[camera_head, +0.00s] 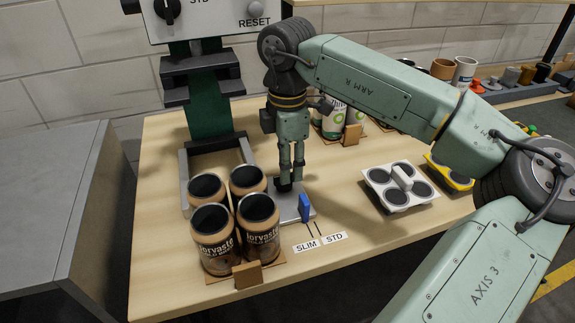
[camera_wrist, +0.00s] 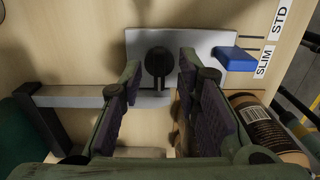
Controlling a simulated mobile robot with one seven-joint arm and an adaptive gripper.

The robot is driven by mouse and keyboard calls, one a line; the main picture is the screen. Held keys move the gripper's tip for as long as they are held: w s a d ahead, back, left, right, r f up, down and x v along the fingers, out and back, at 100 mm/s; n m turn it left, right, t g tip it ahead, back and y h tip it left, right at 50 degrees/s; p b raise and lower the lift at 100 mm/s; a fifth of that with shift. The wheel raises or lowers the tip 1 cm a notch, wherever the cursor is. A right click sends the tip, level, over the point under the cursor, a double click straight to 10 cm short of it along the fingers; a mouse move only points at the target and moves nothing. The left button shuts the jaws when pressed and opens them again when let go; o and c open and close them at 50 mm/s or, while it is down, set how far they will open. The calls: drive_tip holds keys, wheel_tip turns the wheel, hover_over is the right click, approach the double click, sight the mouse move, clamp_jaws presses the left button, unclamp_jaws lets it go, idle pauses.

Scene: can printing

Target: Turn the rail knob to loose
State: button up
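The rail knob (camera_wrist: 157,63) is a round black knob with a raised grip bar on a pale metal plate (camera_wrist: 200,45). In the wrist view the bar runs roughly up and down the picture. My gripper (camera_wrist: 160,68) is open and empty, with one finger to each side of the knob. In the head view my gripper (camera_head: 291,180) points straight down just over the knob, which it mostly hides. I cannot tell whether the fingertips reach down to its height. A blue block (camera_head: 304,207) stands at the plate's end, nearer the SLIM label (camera_head: 306,246) than the STD label (camera_head: 334,238).
Several brown cans (camera_head: 213,238) stand in a holder left of the plate, close to my gripper. A green press (camera_head: 208,110) rises behind. A white carrier (camera_head: 400,187) sits to the right, with more cans (camera_head: 334,120) behind. The table's front right is clear.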

drive_tip(key=shift+f, duration=1.05)
clamp_jaws()
